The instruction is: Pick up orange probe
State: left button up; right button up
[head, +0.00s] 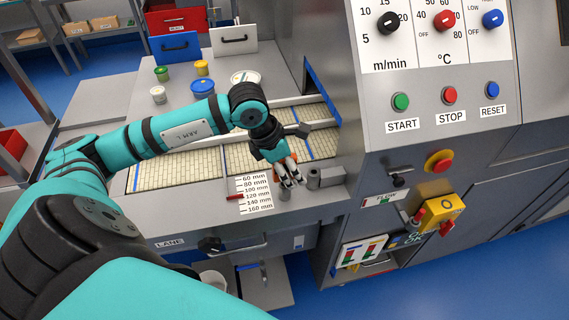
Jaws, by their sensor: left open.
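My left gripper (290,180) is open and points down over the front ledge of the machine, beside a grey cylindrical holder (314,178). Small patches of orange, likely the orange probe (276,176), show right behind and beside the fingers. The gripper hides most of it, so I cannot tell its shape or whether the fingers touch it. My right gripper is not in view.
A conveyor belt (180,168) runs behind the ledge, with a millimetre scale (255,194) in front. Tubs, including a green-lidded one (161,73), stand on the steel table behind. The control panel (445,95) rises close on the right.

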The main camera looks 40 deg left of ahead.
pick_arm(q)
grip_shut()
dwell(0.3)
